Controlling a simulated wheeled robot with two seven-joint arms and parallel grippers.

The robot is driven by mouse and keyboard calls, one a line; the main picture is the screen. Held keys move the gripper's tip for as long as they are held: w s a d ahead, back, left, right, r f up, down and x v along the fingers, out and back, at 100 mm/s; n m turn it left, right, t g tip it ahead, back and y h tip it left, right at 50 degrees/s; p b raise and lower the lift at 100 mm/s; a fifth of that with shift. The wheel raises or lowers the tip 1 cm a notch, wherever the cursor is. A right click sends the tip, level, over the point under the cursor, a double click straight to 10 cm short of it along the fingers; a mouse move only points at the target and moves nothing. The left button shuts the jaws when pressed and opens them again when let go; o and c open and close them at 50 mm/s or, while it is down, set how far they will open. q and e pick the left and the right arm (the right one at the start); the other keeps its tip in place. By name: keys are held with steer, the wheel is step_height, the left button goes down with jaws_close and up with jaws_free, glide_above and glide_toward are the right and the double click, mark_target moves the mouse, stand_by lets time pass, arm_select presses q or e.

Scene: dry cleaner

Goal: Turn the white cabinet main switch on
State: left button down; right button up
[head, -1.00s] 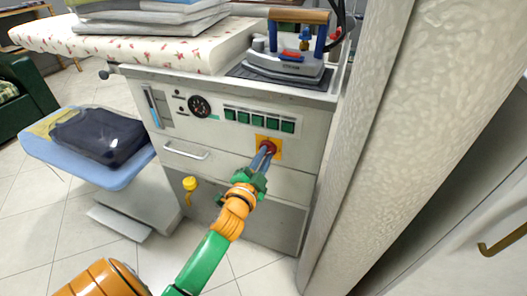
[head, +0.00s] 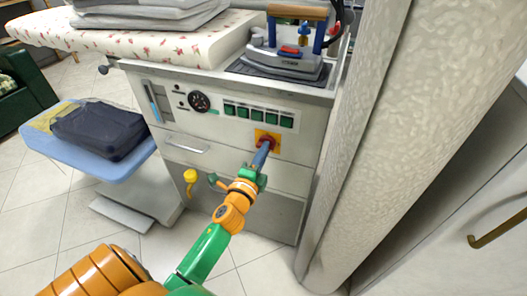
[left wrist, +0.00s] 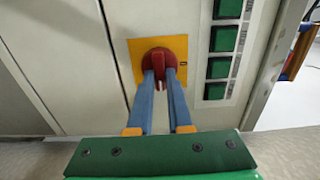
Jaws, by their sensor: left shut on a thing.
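The white cabinet (head: 225,140) stands ahead, with its main switch, a red rotary knob (head: 268,138) on a yellow plate (head: 277,135), low on the right of its front. My left gripper (head: 264,150) is shut on this knob; its blue fingers partly cover it in the head view. In the left wrist view the knob (left wrist: 160,60) sits on its yellow plate (left wrist: 182,45) with a finger on either side, and a red part shows between the fingertips (left wrist: 161,80). My right gripper is not in view.
A row of green buttons (head: 258,115) and a round gauge (head: 199,102) lie above and left of the switch. An iron (head: 288,62) rests on top. A bar handle (head: 187,148) and yellow knob (head: 190,176) stick out. A textured pillar (head: 375,130) stands close on the right.

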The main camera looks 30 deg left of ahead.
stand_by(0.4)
arm_select(q)
steer(key=c, duration=0.8)
jaws_free()
steer(key=shift+c, duration=0.2)
steer(key=v, duration=0.7)
